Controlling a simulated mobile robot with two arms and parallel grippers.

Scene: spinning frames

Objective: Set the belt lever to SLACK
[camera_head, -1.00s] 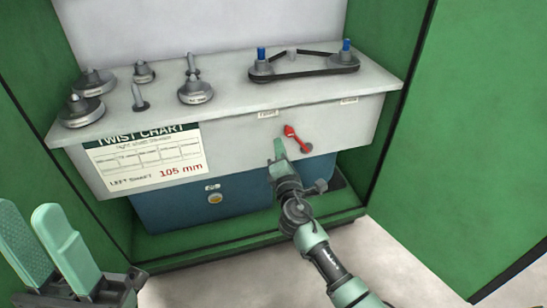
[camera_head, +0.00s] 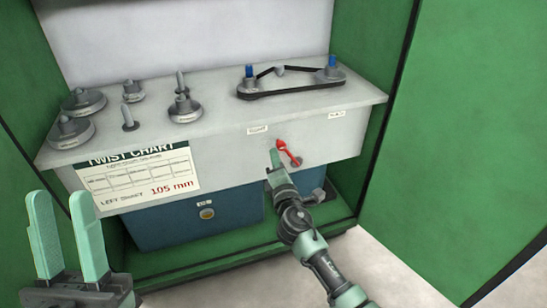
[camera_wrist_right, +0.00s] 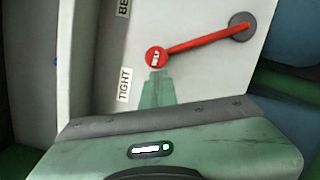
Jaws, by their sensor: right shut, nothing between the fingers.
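The belt lever (camera_head: 289,153) is a red bar on the light grey front panel, its knob end pointing up and left from a dark pivot. In the right wrist view the lever (camera_wrist_right: 200,43) has a round knob marked BELT, and a TIGHT label (camera_wrist_right: 124,85) lies near the knob. No SLACK label is readable. My right gripper (camera_head: 274,154) is shut and empty, its tips just left of and below the knob. In the wrist view the fingertips (camera_wrist_right: 157,85) reach the knob's edge; I cannot tell whether they touch. My left gripper (camera_head: 60,196) is open and empty at lower left.
A black belt (camera_head: 290,90) runs around two blue-topped pulleys on the machine's top. Several grey weights and pegs stand at left. A twist chart (camera_head: 138,180) is on the panel. A blue box (camera_head: 190,218) sits below. Green walls (camera_head: 480,130) flank the machine.

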